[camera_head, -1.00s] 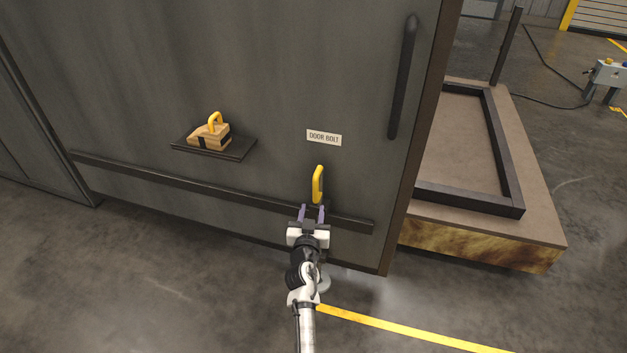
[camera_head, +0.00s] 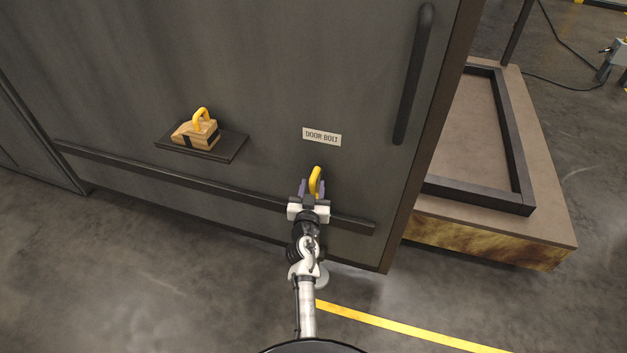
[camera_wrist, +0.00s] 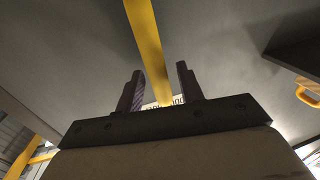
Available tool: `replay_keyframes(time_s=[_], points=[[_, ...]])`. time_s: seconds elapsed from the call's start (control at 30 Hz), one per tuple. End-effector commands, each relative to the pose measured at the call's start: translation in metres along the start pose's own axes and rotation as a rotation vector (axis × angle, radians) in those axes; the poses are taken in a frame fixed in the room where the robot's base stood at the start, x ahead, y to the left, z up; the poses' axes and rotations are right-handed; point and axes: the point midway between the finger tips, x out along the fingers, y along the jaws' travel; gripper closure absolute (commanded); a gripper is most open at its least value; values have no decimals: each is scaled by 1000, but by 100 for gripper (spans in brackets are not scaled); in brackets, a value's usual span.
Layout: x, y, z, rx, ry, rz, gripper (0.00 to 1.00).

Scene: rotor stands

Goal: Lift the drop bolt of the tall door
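The tall grey door (camera_head: 270,85) fills the left and middle of the head view. The yellow handle of the drop bolt (camera_head: 316,180) sits low on it, under a white "DOOR BOLT" label (camera_head: 322,137). My gripper (camera_head: 311,189) is at this handle with its two purple-grey fingers apart. In the wrist view the yellow handle (camera_wrist: 147,48) runs between the open fingers (camera_wrist: 160,90), with gaps on both sides. The lower part of the bolt is hidden behind my gripper.
A dark shelf (camera_head: 230,147) on the door holds a wooden wedge block (camera_head: 190,134) with a yellow handle. A dark rail (camera_head: 170,178) crosses the door low down. A black vertical pull (camera_head: 413,75) is at upper right. A framed platform (camera_head: 470,140) stands right of the door.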

Motion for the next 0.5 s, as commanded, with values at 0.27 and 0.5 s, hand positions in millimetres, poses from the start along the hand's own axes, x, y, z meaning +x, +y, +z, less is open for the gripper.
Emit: replay_keyframes(time_s=[0.27, 0.5], points=[[0, 0, 0, 1, 0, 0, 63], [0, 0, 0, 1, 0, 0, 84]])
